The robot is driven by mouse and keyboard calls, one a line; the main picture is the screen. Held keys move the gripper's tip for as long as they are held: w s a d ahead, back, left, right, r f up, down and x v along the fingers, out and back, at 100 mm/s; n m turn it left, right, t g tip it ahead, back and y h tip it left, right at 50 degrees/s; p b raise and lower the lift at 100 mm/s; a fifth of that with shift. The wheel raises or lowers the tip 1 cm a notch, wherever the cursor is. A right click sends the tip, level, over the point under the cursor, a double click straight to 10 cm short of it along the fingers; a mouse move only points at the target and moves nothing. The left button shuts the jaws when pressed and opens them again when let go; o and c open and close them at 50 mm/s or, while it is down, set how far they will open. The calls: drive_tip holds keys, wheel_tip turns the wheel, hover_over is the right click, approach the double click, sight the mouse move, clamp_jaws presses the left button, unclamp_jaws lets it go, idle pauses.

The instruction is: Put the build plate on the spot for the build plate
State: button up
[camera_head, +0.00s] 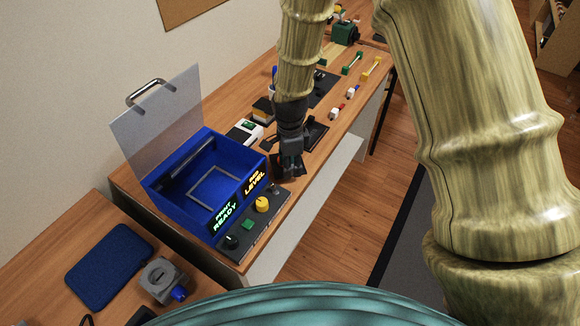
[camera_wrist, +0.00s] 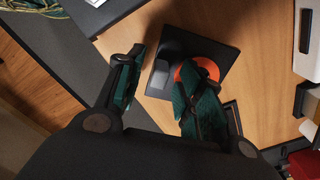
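A flat black plate, which looks like the build plate (camera_wrist: 173,45), lies on the wooden table in the wrist view. It has a light grey tab (camera_wrist: 158,77) at its near edge and a round orange piece on top, partly hidden by a finger. My gripper (camera_wrist: 160,88) is open, fingers apart on either side of the tab; contact cannot be told. In the head view my gripper (camera_head: 290,168) is low near the table's front edge. A grey square outline (camera_head: 214,188), likely the spot, lies inside the blue box (camera_head: 163,206).
The box's clear lid (camera_head: 155,117) stands open. A control panel (camera_head: 248,226) with knobs and lit labels is in front of it. A white device (camera_head: 244,131) stands behind my gripper. Small coloured tools line the table farther back. A blue pad (camera_head: 110,266) lies at lower left.

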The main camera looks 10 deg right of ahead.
wheel_tip(320, 180, up, 11)
drive_tip(key=b, duration=0.2)
idle(0.5)
